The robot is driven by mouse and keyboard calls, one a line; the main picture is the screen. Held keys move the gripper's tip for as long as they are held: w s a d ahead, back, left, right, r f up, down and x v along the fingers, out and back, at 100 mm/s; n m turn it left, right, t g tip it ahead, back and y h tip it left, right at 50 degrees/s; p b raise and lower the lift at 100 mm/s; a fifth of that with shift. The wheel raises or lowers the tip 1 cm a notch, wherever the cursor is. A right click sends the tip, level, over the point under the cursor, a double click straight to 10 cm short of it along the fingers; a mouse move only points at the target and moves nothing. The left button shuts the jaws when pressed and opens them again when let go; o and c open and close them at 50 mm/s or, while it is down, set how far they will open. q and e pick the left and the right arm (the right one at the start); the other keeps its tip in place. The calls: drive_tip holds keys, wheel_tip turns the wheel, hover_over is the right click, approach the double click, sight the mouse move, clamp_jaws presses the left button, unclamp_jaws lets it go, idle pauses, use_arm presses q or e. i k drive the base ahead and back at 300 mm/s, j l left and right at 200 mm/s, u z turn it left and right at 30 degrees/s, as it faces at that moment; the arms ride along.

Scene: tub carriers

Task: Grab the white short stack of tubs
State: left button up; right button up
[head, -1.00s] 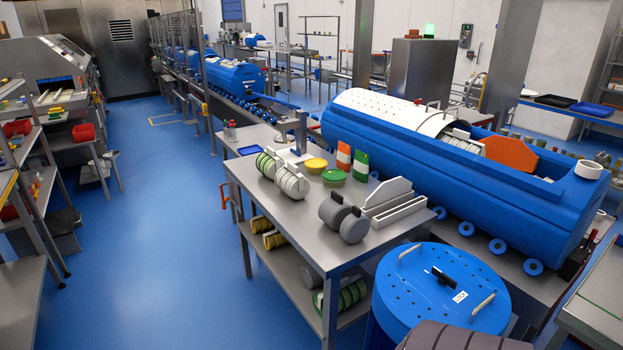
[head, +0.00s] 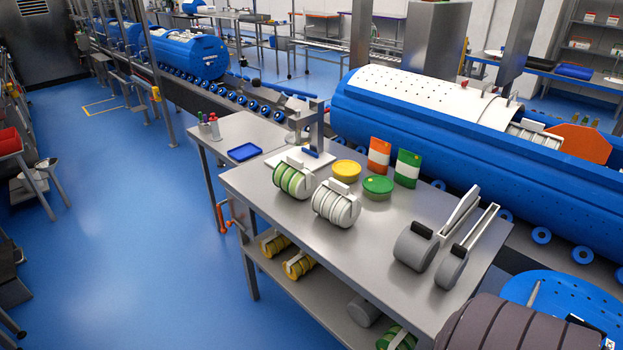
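The white short stack of tubs (head: 337,204) lies on its side on the steel table, near its left front edge, with a pale handle on top. A green-and-white stack (head: 293,178) of similar shape lies just left of and behind it. Neither of my grippers shows in the head view, and nothing is seen holding the white stack.
The steel table (head: 352,262) also bears two grey cylinders with black handles (head: 416,244), a yellow tub (head: 346,170), a green tub (head: 378,187) and two upright packs (head: 379,156). A blue perforated machine (head: 405,127) stands behind.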

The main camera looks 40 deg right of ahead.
sight(334, 202)
drive_tip(key=i+z, duration=0.15)
drive_tip(key=i, duration=0.4)
drive_tip(key=i+j+z, duration=0.15)
drive_tip(key=i, duration=0.4)
drive_tip(key=i+j+z, duration=0.15)
drive_tip(key=i, duration=0.35)
